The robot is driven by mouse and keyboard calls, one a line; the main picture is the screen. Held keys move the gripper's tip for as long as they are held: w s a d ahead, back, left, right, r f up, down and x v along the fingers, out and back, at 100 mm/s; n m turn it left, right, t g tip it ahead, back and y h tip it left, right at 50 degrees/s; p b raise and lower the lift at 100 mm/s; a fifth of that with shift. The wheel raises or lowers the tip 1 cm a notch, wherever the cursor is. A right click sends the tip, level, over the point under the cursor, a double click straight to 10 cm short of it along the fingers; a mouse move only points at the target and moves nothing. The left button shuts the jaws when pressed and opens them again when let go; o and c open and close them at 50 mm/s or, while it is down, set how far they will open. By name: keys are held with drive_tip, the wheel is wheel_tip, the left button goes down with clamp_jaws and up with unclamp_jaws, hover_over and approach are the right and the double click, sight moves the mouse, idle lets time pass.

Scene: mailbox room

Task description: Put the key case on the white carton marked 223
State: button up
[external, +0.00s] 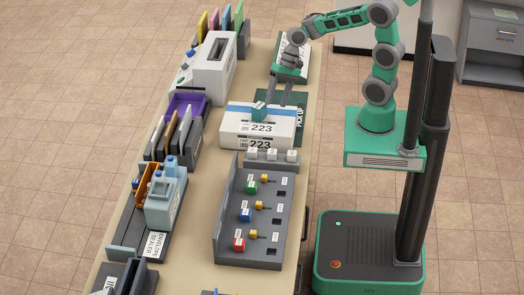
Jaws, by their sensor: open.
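The white carton (238,127) marked 223 lies on the long table, with a blue band across its top. A small teal block, which looks like the key case (259,109), appears to rest on the carton's top, tilted. My gripper (275,101) is open just above the carton. Its two grey fingers point down and toward the viewer. The left fingertip is close beside the teal block; whether they touch I cannot tell.
A dark green pick-up mat (295,98) lies behind and right of the carton. A grey rack (229,225) with several coloured-tag keys stands in front of it. A purple tray (187,104), a white machine (213,70) and a grey-blue envelope sealer (163,200) stand left.

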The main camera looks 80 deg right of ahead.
drive_tip(key=s+d+r+n+h, duration=0.1)
drive_tip(key=s+r+n+h, duration=0.1)
drive_tip(key=s+n, duration=0.2)
drive_tip(key=s+d+r+n+t+h, duration=0.1)
drive_tip(key=s+n+h, duration=0.2)
drive_tip(key=s+n, duration=0.2)
drive_tip(key=shift+d+r+n, duration=0.4)
